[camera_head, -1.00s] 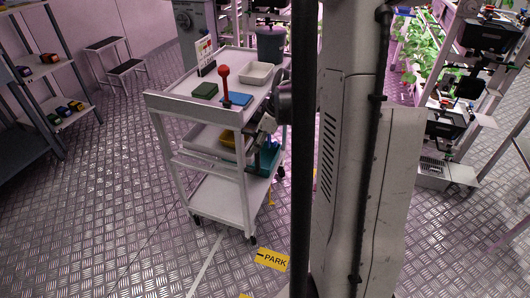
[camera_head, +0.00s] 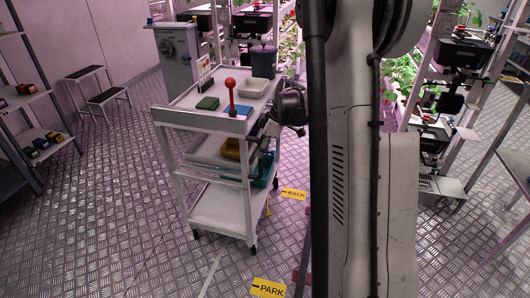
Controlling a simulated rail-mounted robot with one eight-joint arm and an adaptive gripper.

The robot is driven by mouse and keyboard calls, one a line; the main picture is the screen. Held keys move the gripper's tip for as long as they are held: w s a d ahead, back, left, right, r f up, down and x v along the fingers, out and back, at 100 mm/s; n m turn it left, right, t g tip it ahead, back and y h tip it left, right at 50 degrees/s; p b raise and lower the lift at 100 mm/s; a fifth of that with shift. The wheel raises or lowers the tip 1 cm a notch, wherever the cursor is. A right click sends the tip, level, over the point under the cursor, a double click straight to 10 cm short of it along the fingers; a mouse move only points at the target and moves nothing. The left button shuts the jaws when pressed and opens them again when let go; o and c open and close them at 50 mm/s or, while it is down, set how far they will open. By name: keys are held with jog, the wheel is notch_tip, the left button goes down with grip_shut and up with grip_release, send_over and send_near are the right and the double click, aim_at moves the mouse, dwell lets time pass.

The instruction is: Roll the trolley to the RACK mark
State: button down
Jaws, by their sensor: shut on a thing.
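The white trolley (camera_head: 218,172) stands upright on its castors, left of my column. The yellow RACK mark (camera_head: 293,193) is on the floor just right of the trolley's far right side. The yellow PARK mark (camera_head: 268,288) is on the floor in front of the trolley's near right castor, with a gap between them. My gripper (camera_head: 263,131) is at the trolley's right side, just below the top tray, and is shut on the trolley. The exact grip is small and partly hidden by the wrist.
A grey cabinet (camera_head: 176,55) stands behind. A step stool (camera_head: 100,90) and shelf are left. Floor left of the trolley is clear.

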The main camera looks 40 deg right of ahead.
jog(key=shift+d, duration=0.1)
jog(key=c, duration=1.6)
grip_release()
jog(key=shift+c, duration=0.2)
jog(key=shift+r, duration=0.1)
jog(key=v, duration=1.1)
jog(key=shift+r, duration=0.35)
jog(key=shift+d, duration=0.1)
